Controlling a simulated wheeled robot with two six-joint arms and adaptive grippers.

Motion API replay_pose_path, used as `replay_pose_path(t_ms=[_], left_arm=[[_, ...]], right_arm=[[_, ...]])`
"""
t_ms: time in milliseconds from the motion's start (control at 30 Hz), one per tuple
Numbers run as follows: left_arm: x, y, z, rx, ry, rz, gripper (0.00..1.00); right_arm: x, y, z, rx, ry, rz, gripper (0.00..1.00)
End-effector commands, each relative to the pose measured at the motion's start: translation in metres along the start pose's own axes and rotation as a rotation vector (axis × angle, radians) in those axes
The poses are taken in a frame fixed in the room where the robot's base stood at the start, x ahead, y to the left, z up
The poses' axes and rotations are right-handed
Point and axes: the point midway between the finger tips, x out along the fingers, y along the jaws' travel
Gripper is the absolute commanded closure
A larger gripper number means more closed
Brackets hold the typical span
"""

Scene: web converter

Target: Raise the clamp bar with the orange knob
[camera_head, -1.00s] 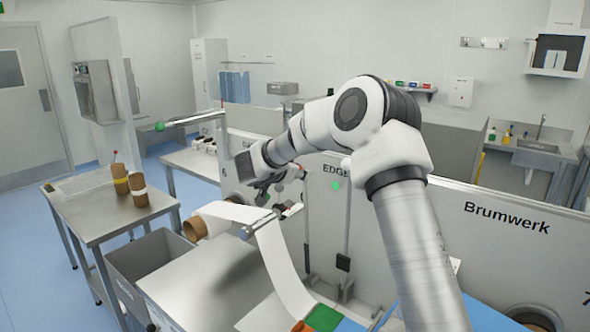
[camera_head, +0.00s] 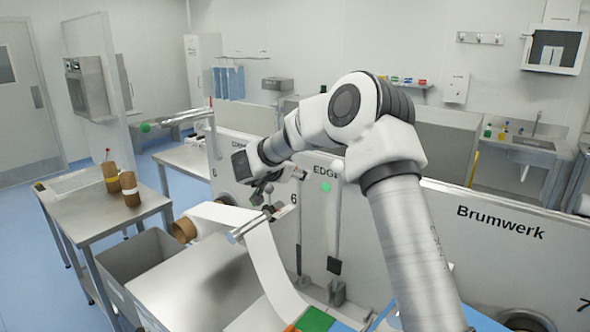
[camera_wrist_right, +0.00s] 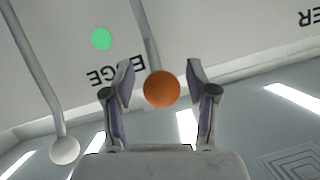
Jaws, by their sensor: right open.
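The orange knob (camera_wrist_right: 161,89) is a round ball in the right wrist view, between the two fingers of my right gripper (camera_wrist_right: 161,85). A grey rod (camera_wrist_right: 150,35) runs from above to behind the knob. The fingers stand apart, with a gap visible on each side of the knob. In the head view my right gripper (camera_head: 270,196) is small, in front of the grey machine panel, above the white web; I cannot make out the knob there. My left gripper is not in view.
A white ball (camera_wrist_right: 64,150) on another rod is beside the gripper. The machine panel (camera_head: 480,235) stands close behind my arm. A steel table (camera_head: 90,215) with brown cores is at the left.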

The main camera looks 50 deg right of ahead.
Motion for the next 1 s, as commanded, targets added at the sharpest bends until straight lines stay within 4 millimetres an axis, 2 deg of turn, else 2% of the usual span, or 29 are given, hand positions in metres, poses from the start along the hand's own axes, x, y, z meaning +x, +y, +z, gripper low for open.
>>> replay_pose_path(t_ms=[167, 267, 500, 600, 733, 1000], left_arm=[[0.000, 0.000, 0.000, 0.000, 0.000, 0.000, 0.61], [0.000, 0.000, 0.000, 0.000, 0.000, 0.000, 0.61], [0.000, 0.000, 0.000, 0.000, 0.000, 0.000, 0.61], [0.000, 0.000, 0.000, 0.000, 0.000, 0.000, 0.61], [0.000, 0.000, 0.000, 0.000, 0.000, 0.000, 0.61], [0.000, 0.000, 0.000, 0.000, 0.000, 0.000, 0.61]], right_arm=[[-0.010, -0.001, 0.000, 0.000, -0.001, -0.002, 0.43], [-0.029, -0.001, -0.001, -0.001, 0.001, -0.003, 0.43], [-0.089, 0.000, -0.001, -0.001, 0.001, -0.002, 0.43], [-0.105, 0.000, -0.001, 0.000, 0.000, -0.001, 0.43], [-0.114, 0.001, 0.000, 0.000, -0.002, 0.002, 0.43], [-0.115, 0.001, 0.000, 0.001, -0.003, 0.002, 0.43]])
